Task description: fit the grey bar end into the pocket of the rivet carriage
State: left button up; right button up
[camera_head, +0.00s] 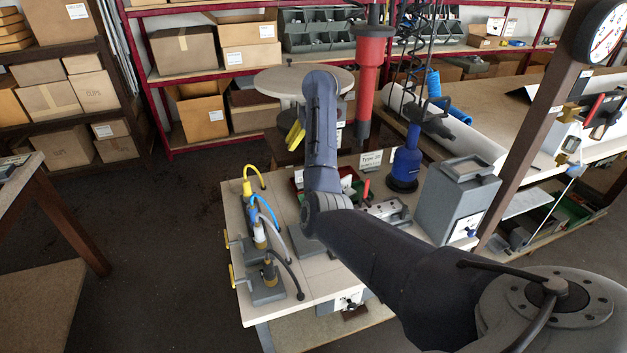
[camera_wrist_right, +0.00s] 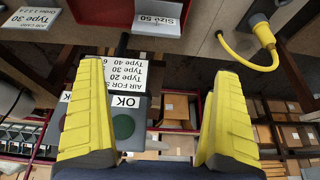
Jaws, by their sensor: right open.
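My right gripper (camera_head: 296,134) is raised over the back of the workbench in the head view, its yellow fingers partly hidden by my arm. In the right wrist view its two yellow fingers (camera_wrist_right: 155,115) are wide apart with nothing between them. I cannot make out the grey bar for certain in either view. A small grey fixture (camera_head: 388,212) sits mid-bench beside my forearm; I cannot tell whether it is the rivet carriage. No pocket can be made out. My forearm hides part of the bench. My left gripper is in neither view.
Fixtures with yellow, blue and grey hoses (camera_head: 262,235) line the bench's left side. A grey box (camera_head: 455,200) and a blue tool (camera_head: 407,160) stand to the right. A red cylinder (camera_head: 370,80) hangs above. A labelled panel (camera_wrist_right: 137,103) appears upside down beyond the fingers.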

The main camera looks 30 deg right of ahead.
jog(key=shift+s+d+x, duration=0.1)
jog(key=shift+d+x, duration=0.05)
jog(key=shift+x, duration=2.7)
jog(key=shift+s+d+x, duration=0.1)
jog(key=shift+d+x, duration=0.05)
jog(key=shift+x, duration=2.7)
jog(key=shift+s+d+x, duration=0.1)
jog(key=shift+x, duration=2.75)
jog(key=shift+f, duration=0.1)
jog(key=c, duration=1.5)
jog(key=shift+s, duration=0.1)
jog(key=shift+c, duration=0.5)
jog(key=shift+a+f, duration=0.1)
jog(key=shift+f, duration=0.1)
jog(key=shift+c, duration=1.4)
